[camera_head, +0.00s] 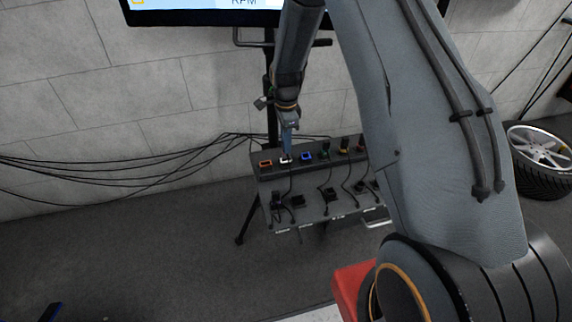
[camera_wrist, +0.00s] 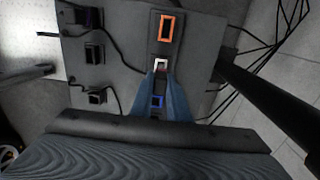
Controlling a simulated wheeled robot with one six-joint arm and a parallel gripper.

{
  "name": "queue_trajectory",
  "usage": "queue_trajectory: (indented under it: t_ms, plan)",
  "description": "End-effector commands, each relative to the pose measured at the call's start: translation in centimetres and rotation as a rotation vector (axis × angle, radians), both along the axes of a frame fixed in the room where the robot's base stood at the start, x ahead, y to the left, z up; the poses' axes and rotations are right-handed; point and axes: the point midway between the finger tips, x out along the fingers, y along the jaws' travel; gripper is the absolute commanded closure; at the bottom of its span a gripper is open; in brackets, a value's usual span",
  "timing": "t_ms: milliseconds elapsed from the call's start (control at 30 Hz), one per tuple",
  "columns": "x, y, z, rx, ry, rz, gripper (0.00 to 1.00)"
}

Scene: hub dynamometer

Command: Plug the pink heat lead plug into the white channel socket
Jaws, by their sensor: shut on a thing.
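The white channel socket (camera_head: 285,160) is second from the left in a row of coloured sockets on the panel. It also shows in the wrist view (camera_wrist: 160,62), just beyond my fingertips. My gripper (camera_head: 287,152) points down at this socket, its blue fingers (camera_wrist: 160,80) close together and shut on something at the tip. The held thing is mostly hidden between the fingers, and no pink shows clearly. A dark lead hangs down from near the fingertips in the head view. I cannot tell whether the plug is inside the socket or just above it.
An orange socket (camera_head: 265,163) and a blue socket (camera_head: 306,156) flank the white one. A green socket (camera_head: 325,153) and others with dark plugs lie to the right. Black blocks with leads sit on the lower shelf (camera_head: 312,207). A dark post (camera_head: 271,110) stands behind the panel.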

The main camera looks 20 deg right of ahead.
Motion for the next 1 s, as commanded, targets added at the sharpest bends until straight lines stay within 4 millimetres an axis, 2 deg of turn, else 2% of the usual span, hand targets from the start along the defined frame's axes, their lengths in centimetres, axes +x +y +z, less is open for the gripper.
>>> queue_trajectory:
  t_ms: [833,1000]
  plan:
    - [0.0,0.0,-2.4,0.0,0.0,0.0,1.0]
    - [0.0,0.0,-2.3,0.0,0.0,0.0,1.0]
